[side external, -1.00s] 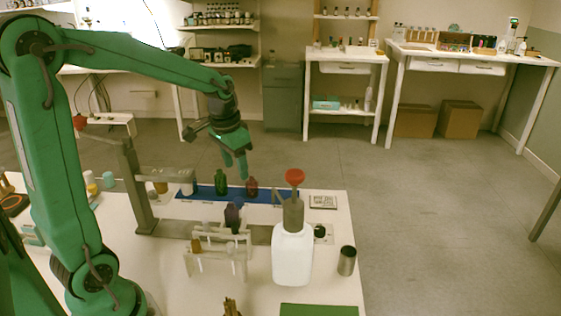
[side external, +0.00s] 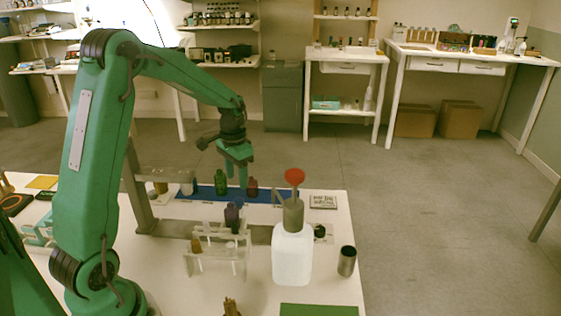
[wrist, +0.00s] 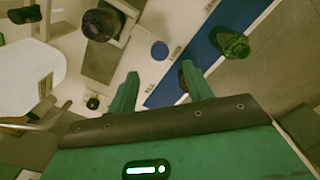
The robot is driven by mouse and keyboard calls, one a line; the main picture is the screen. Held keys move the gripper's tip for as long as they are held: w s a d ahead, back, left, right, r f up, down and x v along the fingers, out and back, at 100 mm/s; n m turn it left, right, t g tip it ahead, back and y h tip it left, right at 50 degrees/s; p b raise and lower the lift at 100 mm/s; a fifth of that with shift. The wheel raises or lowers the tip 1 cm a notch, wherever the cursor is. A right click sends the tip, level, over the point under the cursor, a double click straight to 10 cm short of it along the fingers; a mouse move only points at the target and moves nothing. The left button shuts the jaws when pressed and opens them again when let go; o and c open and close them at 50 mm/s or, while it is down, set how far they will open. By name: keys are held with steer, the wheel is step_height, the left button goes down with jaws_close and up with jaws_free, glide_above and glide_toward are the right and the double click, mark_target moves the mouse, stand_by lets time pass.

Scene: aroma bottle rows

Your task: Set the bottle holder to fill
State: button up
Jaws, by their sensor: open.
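A dark purple bottle (side external: 232,216) stands on the grey plate (side external: 174,228) in the side view. In the wrist view a dark round top (wrist: 100,23) sits in a pale frame at the upper left. I cannot tell for sure which part is the bottle holder. My gripper (side external: 237,181) points down above the blue strip (side external: 207,194), between the green bottle (side external: 221,183) and the dark red bottle (side external: 252,187). It is open and empty, with its fingers apart in the wrist view (wrist: 160,88). One finger partly hides the dark red bottle there.
A white jug (side external: 292,258) with a red top (side external: 295,177) stands at the front right, beside a metal cup (side external: 347,261). A clear rack (side external: 217,258) stands left of the jug. A grey post and beam (side external: 138,190) rise at the left.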

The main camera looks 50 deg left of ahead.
mark_target(239, 199)
steer(key=shift+f, duration=3.7)
steer(key=shift+c, duration=0.2)
jaws_close()
